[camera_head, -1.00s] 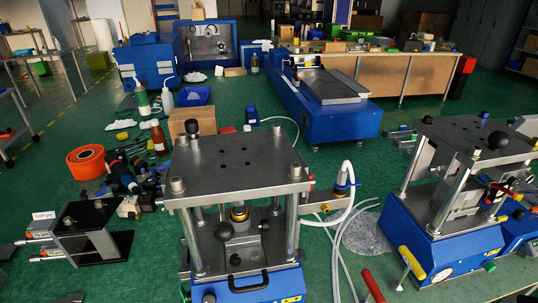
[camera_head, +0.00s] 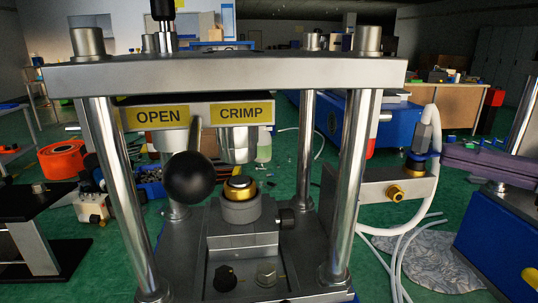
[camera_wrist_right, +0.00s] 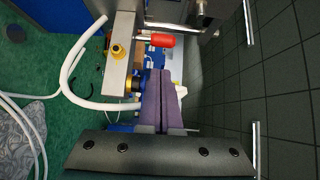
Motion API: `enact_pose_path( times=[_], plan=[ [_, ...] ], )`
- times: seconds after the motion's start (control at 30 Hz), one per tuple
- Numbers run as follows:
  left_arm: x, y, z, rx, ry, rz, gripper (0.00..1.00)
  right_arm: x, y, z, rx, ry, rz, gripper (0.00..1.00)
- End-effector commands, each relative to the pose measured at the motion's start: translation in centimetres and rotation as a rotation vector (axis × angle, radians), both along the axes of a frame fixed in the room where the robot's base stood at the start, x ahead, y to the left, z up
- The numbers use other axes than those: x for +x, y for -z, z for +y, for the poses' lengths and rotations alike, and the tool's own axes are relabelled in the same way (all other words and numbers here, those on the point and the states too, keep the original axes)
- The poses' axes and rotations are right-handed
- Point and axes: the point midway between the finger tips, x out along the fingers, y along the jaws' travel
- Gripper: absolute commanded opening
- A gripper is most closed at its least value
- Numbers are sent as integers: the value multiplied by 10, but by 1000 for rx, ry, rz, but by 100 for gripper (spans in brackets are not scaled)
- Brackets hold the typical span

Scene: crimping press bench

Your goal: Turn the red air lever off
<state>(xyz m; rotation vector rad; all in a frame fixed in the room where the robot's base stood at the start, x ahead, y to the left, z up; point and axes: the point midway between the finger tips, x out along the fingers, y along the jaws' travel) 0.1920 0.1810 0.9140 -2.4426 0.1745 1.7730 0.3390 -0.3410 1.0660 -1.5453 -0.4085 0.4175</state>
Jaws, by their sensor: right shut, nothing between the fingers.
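The red air lever (camera_wrist_right: 163,40) shows in the wrist view as a red grip beside the grey valve block (camera_wrist_right: 119,52). In the head view only a little of the red lever (camera_head: 372,147) shows, behind the press's right front post. The valve block (camera_head: 375,190) carries a brass fitting and a white hose. My right gripper (camera_head: 450,155) comes in from the right, its purple fingers shut and empty, beside the blue-collared hose fitting. In the wrist view its fingers (camera_wrist_right: 160,75) point towards the block, with the lever beyond their tips. My left gripper is out of view.
The press (camera_head: 225,76) fills the head view, with steel posts, a black ball knob (camera_head: 191,178) and an OPEN/CRIMP plate. The white hose (camera_head: 435,160) loops right of the block, close to my right gripper. Blue equipment (camera_head: 492,235) stands at right.

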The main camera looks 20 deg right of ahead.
Motion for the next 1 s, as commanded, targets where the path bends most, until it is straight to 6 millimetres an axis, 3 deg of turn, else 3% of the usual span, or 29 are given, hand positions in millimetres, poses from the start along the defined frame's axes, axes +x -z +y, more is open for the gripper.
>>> enact_pose_path(
  times=[0.53, 0.93, 1.0],
  plan=[
    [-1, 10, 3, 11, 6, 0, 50, 7, 0, 1, 15, -2, -11, 0],
    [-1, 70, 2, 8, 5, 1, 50, 68, 4, 37, 16, -2, -18, 0],
    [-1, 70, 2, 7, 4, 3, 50, 72, 1, 40, 16, -3, -13, 0]
  ],
)
